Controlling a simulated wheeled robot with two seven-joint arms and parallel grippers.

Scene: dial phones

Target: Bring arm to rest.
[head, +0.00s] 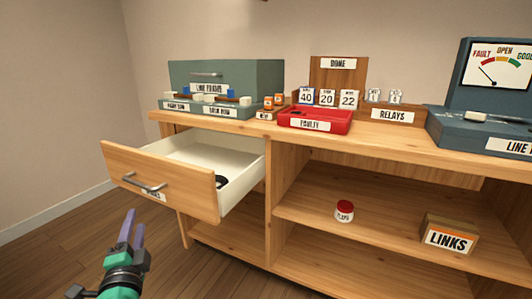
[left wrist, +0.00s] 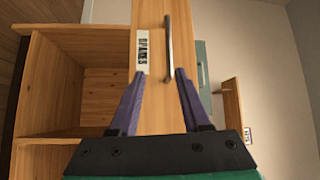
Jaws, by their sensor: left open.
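My left gripper (head: 133,228) has purple fingers and a green and black wrist. It is open and empty, in front of and below the open drawer (head: 160,180) at the lower left of the head view. In the left wrist view its fingers (left wrist: 158,85) stand apart on either side of the drawer front, with the metal handle (left wrist: 168,50) and a label beyond them. The gripper appears apart from the handle. A small dark object (head: 221,181) lies inside the drawer, partly hidden by its front. My right gripper is not in view.
The bench top holds a teal box (head: 235,72), a red tray (head: 315,122), a relays box (head: 392,116) and a meter (head: 495,68). A red-lidded jar (head: 344,211) and a links box (head: 449,235) stand on the shelf. The floor (head: 60,250) at left is clear.

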